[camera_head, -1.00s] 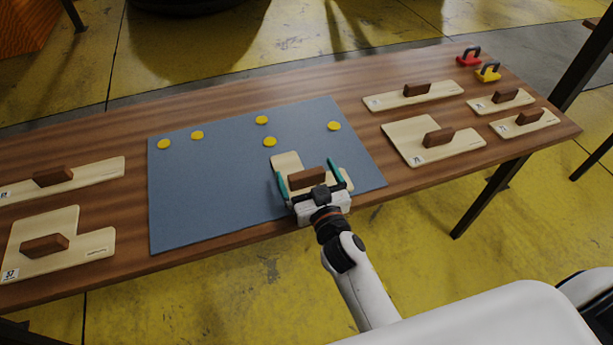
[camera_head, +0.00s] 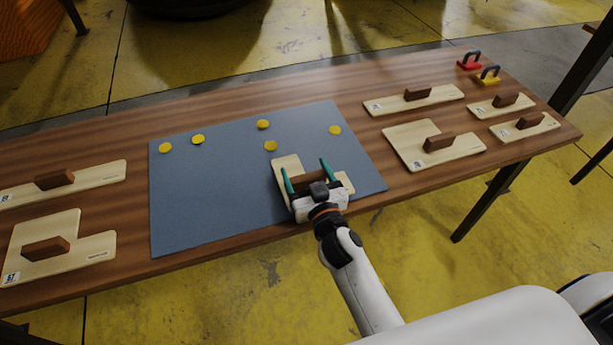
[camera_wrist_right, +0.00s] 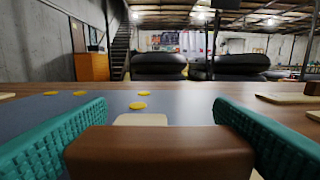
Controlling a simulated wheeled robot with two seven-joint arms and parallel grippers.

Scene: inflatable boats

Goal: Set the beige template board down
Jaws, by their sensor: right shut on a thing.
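The beige template board (camera_head: 287,166) is at the right front part of the blue-grey mat (camera_head: 215,205). It looks flat on or very close to the mat; a gap cannot be made out. Its brown handle (camera_wrist_right: 160,150) fills the lower middle of the right wrist view, with a piece of the board (camera_wrist_right: 141,119) behind it. My right gripper (camera_head: 306,173) is shut on the handle, one teal finger at each end. The gripper hides the front part of the board. My left gripper is not in view.
Several yellow discs (camera_head: 270,146) lie on the mat's back half. Other beige boards with brown handles lie at left (camera_head: 95,247) and right (camera_head: 460,150). A red padlock-like piece (camera_head: 469,62) and a yellow one (camera_head: 488,77) stand at the far right corner.

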